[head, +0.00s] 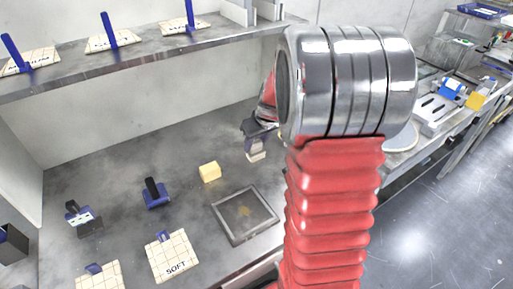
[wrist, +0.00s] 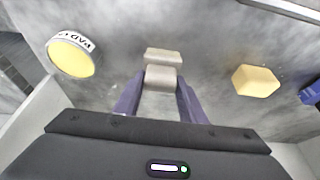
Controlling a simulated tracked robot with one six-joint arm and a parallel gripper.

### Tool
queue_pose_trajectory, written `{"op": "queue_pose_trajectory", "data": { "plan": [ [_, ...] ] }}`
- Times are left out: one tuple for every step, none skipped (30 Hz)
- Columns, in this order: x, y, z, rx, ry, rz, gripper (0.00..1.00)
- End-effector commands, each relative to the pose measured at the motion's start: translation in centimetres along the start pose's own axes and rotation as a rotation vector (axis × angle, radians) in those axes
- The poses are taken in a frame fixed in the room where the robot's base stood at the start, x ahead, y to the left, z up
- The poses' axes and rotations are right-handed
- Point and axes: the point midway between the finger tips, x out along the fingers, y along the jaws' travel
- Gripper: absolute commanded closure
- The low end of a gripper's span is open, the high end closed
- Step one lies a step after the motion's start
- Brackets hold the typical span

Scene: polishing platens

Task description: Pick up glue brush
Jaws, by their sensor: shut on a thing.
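The glue brush, a pale grey-beige block-like piece, shows between my fingers in the wrist view (wrist: 162,76). In the head view a pale part of it (head: 256,152) shows just below my gripper (head: 254,138). My gripper's two purple fingers (wrist: 160,92) are shut on it, one on each side. My arm hides part of the gripper in the head view. I cannot tell whether the brush touches the grey bench.
A yellow block (head: 209,171) lies left of my gripper, with a dark-rimmed square tray (head: 219,219) nearer. A blue-based tool (head: 156,194) and a SOFT pad (head: 170,258) lie farther left. A round yellow-topped container (wrist: 70,58) shows in the wrist view. A shelf (head: 140,58) runs behind.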

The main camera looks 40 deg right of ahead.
Motion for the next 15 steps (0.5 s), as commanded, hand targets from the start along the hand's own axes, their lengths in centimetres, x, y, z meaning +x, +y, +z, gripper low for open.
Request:
{"op": "queue_pose_trajectory", "data": {
  "plan": [
    [-0.1,0.0,-0.1,0.000,0.001,0.000,0.86],
    [-0.2,0.0,-0.1,0.000,0.001,0.000,0.86],
    [-0.3,0.0,-0.2,0.000,0.002,0.001,0.86],
    [-0.5,0.0,-0.3,0.000,0.002,0.001,0.86],
    [-0.7,0.0,-0.4,0.000,0.003,0.001,0.86],
    [-1.1,0.1,-0.6,-0.001,0.003,0.002,0.86],
    [-1.4,0.1,-0.7,-0.001,0.003,0.002,0.86],
    [-1.8,0.1,-0.8,-0.002,0.003,0.002,0.86],
    [-2.3,0.1,-1.1,-0.002,0.004,0.002,0.86],
    [-2.8,0.0,-1.2,-0.001,0.004,0.002,0.86],
    [-3.2,0.0,-1.4,-0.001,0.004,0.002,0.86],
    [-3.9,0.1,-1.7,-0.001,0.005,0.002,0.86],
    [-4.4,0.1,-1.9,-0.002,0.004,0.002,0.86],
    [-4.9,0.1,-2.1,-0.002,0.005,0.003,0.86],
    [-5.6,0.0,-2.4,-0.002,0.004,0.002,0.86]
  ]
}}
